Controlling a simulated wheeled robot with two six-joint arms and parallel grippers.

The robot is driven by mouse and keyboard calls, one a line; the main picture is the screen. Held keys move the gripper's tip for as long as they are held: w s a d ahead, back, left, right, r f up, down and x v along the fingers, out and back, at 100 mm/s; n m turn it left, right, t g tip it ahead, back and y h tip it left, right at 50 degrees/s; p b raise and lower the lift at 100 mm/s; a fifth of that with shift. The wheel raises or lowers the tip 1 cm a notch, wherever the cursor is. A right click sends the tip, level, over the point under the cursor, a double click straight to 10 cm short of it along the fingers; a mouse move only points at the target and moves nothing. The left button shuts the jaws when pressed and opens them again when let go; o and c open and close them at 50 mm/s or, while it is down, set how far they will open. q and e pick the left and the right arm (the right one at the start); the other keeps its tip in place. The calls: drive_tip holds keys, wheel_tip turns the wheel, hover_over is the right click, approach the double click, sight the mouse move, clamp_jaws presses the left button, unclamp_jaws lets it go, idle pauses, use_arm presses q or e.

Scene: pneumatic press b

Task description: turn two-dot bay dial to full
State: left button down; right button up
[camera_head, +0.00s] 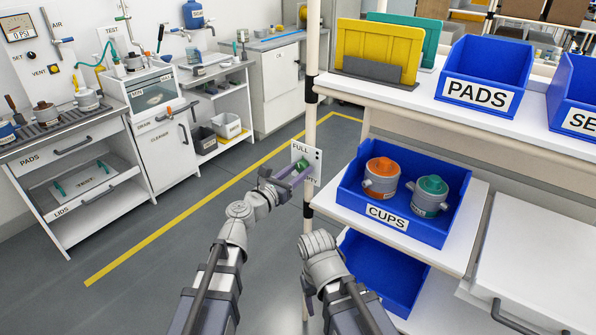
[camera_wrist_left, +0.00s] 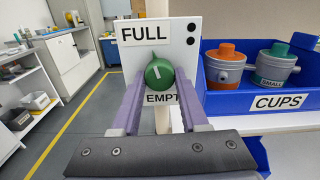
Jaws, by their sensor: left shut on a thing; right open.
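The bay dial (camera_wrist_left: 158,72) is a green knob with a short white mark on its face. It sits on a white plate (camera_wrist_left: 183,72) with a FULL label above, an EMPTY label below, partly hidden, and two black dots at upper right. The plate (camera_head: 315,160) also shows in the head view, on the cream post. The white mark looks roughly upright; its exact angle is hard to tell. My left gripper (camera_wrist_left: 158,90) has its purple fingers on both sides of the dial, shut on it. My right gripper (camera_head: 308,288) hangs low beside the post, its fingers partly hidden.
A blue CUPS bin (camera_head: 345,197) with an orange-lidded cup (camera_head: 381,177) and a green-lidded cup (camera_head: 430,195) stands on the shelf right of the plate. Another blue bin (camera_head: 385,275) lies below. Open grey floor with a yellow line (camera_head: 190,220) lies to the left.

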use_arm(q)
drive_tip(key=shift+s+n, duration=0.1)
drive_tip(key=shift+n, duration=0.4)
drive_tip(key=shift+c, duration=2.1)
unclamp_jaws()
